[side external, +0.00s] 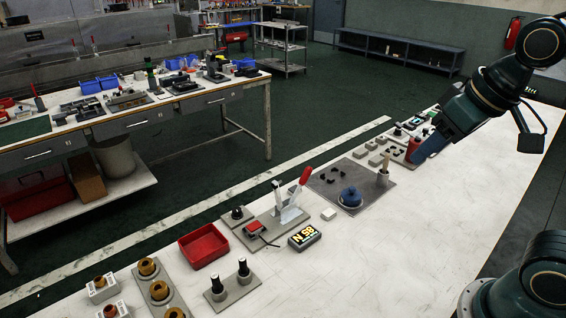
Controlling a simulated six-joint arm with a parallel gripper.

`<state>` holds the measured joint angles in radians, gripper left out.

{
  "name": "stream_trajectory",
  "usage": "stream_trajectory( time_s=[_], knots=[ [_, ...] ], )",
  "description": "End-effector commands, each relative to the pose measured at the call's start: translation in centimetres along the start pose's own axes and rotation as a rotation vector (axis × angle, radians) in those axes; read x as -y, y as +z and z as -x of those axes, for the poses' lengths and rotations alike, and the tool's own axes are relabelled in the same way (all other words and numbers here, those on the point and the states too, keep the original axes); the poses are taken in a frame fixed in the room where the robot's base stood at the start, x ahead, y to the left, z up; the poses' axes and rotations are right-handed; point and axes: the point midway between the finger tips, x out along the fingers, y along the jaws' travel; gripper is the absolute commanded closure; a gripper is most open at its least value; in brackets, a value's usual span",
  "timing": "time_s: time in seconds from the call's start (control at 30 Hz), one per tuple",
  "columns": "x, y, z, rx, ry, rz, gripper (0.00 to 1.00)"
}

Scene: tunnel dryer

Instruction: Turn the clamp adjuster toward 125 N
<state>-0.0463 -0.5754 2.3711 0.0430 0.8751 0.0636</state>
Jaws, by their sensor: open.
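A toggle clamp (290,213) with a raised red handle stands on a grey plate near the middle of the white bench. A red block lies at its front end. A black knob (237,212) sits on a small grey plate just left of it; I cannot tell whether it is the clamp adjuster. A small display (304,236) right of the clamp has yellow digits with an N, seemingly upside down, perhaps 86 N.
A red tray (203,245) and a plate with two black knobs (230,284) lie left of the clamp. Several brass-coloured parts fill the lower left. A grey mat (335,176) with a blue lidded pot (350,197) lies behind. The bench's right front is clear.

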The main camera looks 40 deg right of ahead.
Motion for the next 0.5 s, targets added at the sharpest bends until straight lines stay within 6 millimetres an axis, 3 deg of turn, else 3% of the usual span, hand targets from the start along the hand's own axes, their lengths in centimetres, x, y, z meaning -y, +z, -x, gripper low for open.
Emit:
stream_trajectory(
  time_s=[0.5],
  knots=[
    [2.9, -10.8, -4.9, 0.045, 0.031, -0.112, 0.53]
  ],
)
